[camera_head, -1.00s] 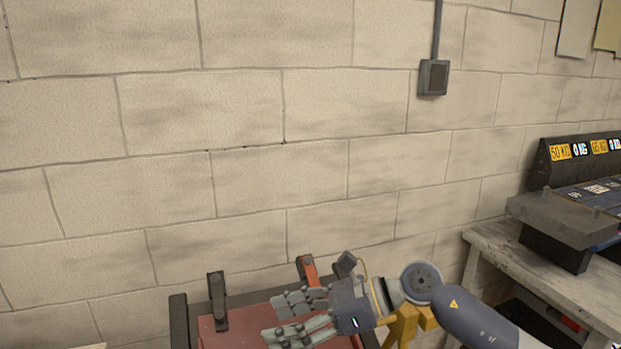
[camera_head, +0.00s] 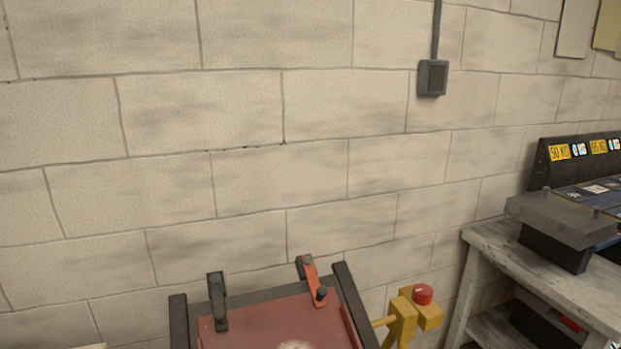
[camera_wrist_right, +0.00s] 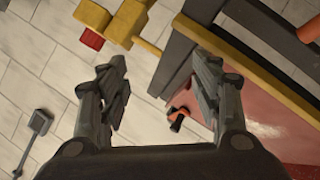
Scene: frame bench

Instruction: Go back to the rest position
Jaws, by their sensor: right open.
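My right gripper (camera_wrist_right: 160,72) shows in the right wrist view, its two fingers spread apart with nothing between them. It is out of the head view. Past its fingers lie the red panel (camera_wrist_right: 285,140) and dark frame of the bench, toward the right of that view. In the head view the red panel (camera_head: 265,322) sits in its dark frame (camera_head: 354,305) at the bottom, with a dark clamp (camera_head: 217,302) on the left and a red clamp (camera_head: 312,281) on the right. My left gripper is in neither view.
A yellow box (camera_head: 403,318) with a red button (camera_head: 422,294) stands right of the frame. A worn table (camera_head: 490,243) with a dark grey device (camera_head: 560,221) is at the right. A pale block wall (camera_head: 200,180) with a switch box (camera_head: 432,77) is behind.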

